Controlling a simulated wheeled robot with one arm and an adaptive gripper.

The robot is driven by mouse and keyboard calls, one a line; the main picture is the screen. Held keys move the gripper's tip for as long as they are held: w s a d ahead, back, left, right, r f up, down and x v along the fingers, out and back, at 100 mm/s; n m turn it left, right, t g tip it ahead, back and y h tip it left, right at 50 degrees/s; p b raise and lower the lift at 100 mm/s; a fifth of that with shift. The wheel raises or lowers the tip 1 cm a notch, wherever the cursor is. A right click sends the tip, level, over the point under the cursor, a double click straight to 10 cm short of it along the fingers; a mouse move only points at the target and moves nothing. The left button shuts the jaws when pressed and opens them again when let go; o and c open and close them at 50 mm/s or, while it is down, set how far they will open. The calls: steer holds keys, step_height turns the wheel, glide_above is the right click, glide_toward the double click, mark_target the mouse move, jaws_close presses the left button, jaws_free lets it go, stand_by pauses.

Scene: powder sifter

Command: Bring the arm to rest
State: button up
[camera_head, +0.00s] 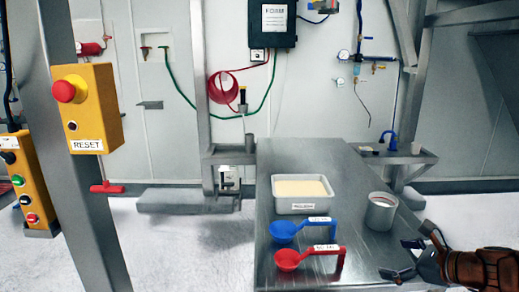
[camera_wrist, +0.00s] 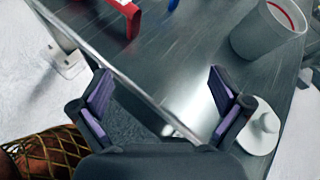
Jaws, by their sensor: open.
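My gripper (camera_head: 408,262) is at the lower right of the head view, at the table's front right part, with my arm coming in from the right edge. In the wrist view my gripper (camera_wrist: 163,103) is open, its two purple-padded fingers wide apart with nothing between them. The metal table (camera_head: 335,160) and its edge show below and between the fingers. Whether a fingertip touches the table cannot be told.
On the table are a white tub (camera_head: 303,208) of pale powder, a blue scoop (camera_head: 284,231), a red scoop (camera_head: 289,260) and a metal cup (camera_head: 381,213). The cup (camera_wrist: 265,35) also shows in the wrist view. A yellow reset box (camera_head: 88,108) is on a post at left.

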steer(key=s+a+n+g+p, duration=0.1)
steer(key=s+a+n+g, duration=0.3)
steer(key=a, duration=0.3)
steer(key=s+a+n+g+y+p, duration=0.1)
steer(key=s+a+n, duration=0.2)
steer(key=a+n, duration=0.3)
steer(key=s+a+n+g+p, duration=0.1)
steer(key=s+a+n+g, duration=0.25)
steer(key=a, duration=0.35)
steer(key=s+d+r+n+g+h+p, duration=0.1)
steer(key=s+n+g+h+p, duration=0.1)
steer(key=s+n, duration=0.5)
steer(key=s+d+r+n+g+h+p, duration=0.1)
steer(key=s+n+h, duration=0.3)
steer(key=s, duration=0.6)
steer(key=n+g+p, duration=0.1)
steer(key=n, duration=0.1)
steer(key=shift+s+d+n+h, duration=0.2)
steer(key=shift+d+n+h, duration=0.1)
steer(key=shift+n+h, duration=0.1)
